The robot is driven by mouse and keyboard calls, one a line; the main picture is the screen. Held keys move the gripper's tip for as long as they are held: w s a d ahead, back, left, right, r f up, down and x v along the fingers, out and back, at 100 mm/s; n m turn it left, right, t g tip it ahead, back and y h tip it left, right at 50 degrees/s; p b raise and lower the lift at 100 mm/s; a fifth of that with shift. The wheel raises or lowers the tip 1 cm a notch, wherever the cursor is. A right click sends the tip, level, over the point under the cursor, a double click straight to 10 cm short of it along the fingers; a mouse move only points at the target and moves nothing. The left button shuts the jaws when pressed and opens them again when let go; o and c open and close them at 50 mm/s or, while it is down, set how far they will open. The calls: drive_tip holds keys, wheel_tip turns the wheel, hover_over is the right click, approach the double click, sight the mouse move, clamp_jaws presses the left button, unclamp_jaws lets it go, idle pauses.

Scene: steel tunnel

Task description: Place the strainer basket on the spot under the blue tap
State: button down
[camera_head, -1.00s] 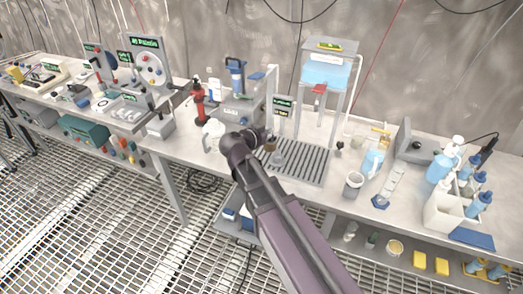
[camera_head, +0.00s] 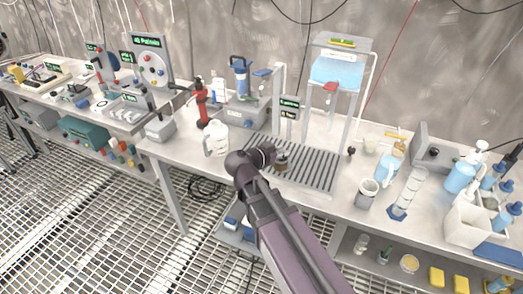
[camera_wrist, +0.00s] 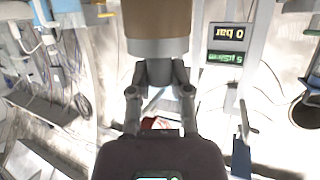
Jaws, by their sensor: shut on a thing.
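The strainer basket (camera_wrist: 158,25), a brown cylinder with a grey lower band in the wrist view, is between the fingers of my gripper (camera_wrist: 160,73), which is shut on it. In the head view the basket (camera_head: 282,161) is small and partly hidden by my gripper (camera_head: 271,157), over the left part of the slotted drip grate (camera_head: 315,172). I cannot tell whether it touches the grate.
A tank of blue water (camera_head: 336,72) with a red tap (camera_head: 330,87) stands behind the grate. A white jug (camera_head: 216,139) is left of my gripper. A grey cup (camera_head: 367,193) and a measuring cylinder (camera_head: 408,192) stand to the right. A small green display (camera_head: 290,104) stands close behind.

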drive_tip(key=w+a+f+b, duration=0.1)
drive_tip(key=w+a, duration=0.6)
drive_tip(key=w, duration=0.6)
drive_tip(key=shift+f, duration=0.2)
drive_tip(key=shift+w+a+f+b, duration=0.1)
drive_tip(key=shift+w+f+b, duration=0.1)
drive_tip(key=shift+f+b, duration=0.45)
drive_tip(key=shift+w+a+f+b, duration=0.1)
drive_tip(key=shift+w+f+b, duration=0.05)
drive_tip(key=shift+f+b, duration=0.5)
drive_tip(key=shift+w+a+f+b, duration=0.1)
drive_tip(key=shift+w+f+b, duration=0.1)
drive_tip(key=shift+f+b, duration=0.45)
drive_tip(key=shift+b, duration=0.3)
drive_tip(key=c, duration=0.6)
unclamp_jaws()
drive_tip(key=shift+o, duration=0.2)
drive_tip(key=shift+r+p, duration=0.2)
drive_tip(key=shift+p, duration=0.1)
